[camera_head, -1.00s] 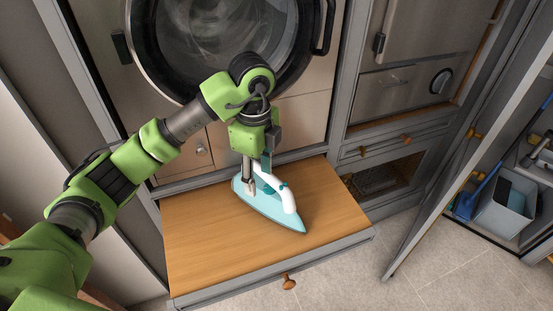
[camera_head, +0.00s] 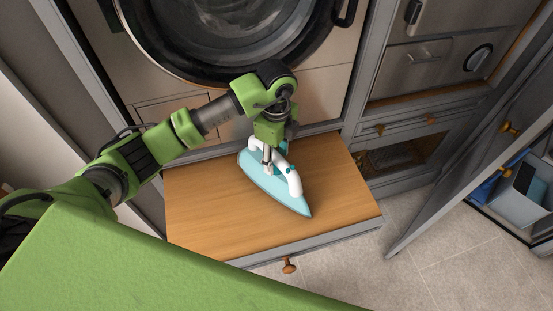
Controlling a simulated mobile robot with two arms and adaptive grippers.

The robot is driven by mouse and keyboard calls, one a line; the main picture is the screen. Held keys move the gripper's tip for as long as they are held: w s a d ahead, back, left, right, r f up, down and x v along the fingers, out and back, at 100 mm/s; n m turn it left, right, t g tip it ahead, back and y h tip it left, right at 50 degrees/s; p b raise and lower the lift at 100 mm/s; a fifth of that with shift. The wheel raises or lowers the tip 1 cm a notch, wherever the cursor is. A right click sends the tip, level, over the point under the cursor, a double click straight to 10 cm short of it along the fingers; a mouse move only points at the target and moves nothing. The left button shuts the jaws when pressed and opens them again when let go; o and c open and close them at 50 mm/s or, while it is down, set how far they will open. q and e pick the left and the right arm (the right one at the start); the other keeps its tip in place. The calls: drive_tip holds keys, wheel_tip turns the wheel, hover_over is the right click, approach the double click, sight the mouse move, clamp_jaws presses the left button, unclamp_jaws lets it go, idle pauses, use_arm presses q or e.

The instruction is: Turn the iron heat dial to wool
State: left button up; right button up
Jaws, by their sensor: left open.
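The iron (camera_head: 289,205) lies on the wooden pull-out board, its teal pointed end toward the lower right. Its white handle (camera_head: 293,182) rises above the teal body. My left gripper (camera_head: 268,168) points down at the rear part of the iron, close beside the handle. Its fingers are open, and whether they touch the iron is unclear. The heat dial cannot be made out; the gripper covers that part of the iron. My right gripper is out of view.
The wooden board (camera_head: 205,210) is clear around the iron and has a knob (camera_head: 289,265) at its front. A round-door washer (camera_head: 235,40) stands behind. An open cabinet door (camera_head: 470,170) is at the right. A large green part of mine covers the lower left.

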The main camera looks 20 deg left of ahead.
sight(276, 168)
use_arm(q)
drive_tip(key=shift+s+f, duration=0.15)
drive_tip(key=shift+f, duration=1.2)
drive_tip(key=c, duration=1.1)
drive_tip(key=m+b, duration=0.1)
drive_tip(key=m, duration=0.2)
drive_tip(key=shift+m+b, duration=0.3)
drive_tip(key=shift+b, duration=0.1)
drive_tip(key=shift+m+b, duration=0.65)
drive_tip(key=shift+m, duration=0.55)
